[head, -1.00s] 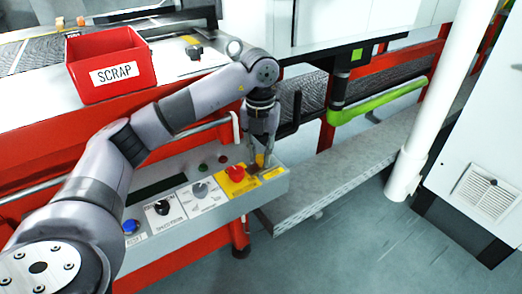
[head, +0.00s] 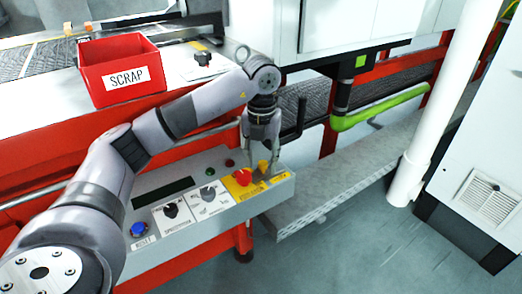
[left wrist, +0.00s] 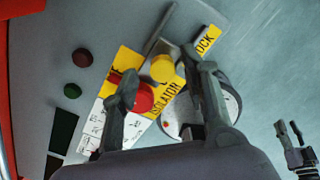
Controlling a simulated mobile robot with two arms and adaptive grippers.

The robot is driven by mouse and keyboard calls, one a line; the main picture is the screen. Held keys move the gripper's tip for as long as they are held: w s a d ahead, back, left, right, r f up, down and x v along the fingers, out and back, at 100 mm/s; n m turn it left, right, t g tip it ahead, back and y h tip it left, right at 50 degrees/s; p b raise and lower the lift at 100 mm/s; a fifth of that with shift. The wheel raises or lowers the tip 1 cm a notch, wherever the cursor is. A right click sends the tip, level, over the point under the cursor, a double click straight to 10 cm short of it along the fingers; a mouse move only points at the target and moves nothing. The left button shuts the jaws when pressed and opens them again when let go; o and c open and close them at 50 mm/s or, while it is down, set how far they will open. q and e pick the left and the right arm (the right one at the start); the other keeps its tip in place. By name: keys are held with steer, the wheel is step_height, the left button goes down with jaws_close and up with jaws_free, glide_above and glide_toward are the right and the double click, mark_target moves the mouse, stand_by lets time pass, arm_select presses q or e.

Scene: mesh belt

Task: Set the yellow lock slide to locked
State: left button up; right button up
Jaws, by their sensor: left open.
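The yellow lock slide (head: 263,165) is a small yellow knob on the grey control panel (head: 240,210), beside the red button (head: 242,177). It also shows in the left wrist view (left wrist: 162,68), near yellow labels, one ending in "OCK". My left gripper (head: 262,174) is over the panel's right end, fingers down and apart. In the left wrist view the yellow knob appears between its fingers (left wrist: 160,75), and the red button (left wrist: 140,97) lies by the left finger. I cannot tell whether a finger touches the knob. My right gripper (left wrist: 293,138) seems to show small at the right edge.
A black knob (head: 170,209), a grey knob (head: 208,194) and a blue button (head: 138,229) are along the panel to the left. A red scrap bin (head: 119,72) stands above. A white post (head: 430,115) is at the right. Open floor lies in front.

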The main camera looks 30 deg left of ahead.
mark_target(262, 163)
arm_select(q)
step_height(262, 163, up, 12)
stand_by(0.5)
steer(key=shift+f, duration=0.2)
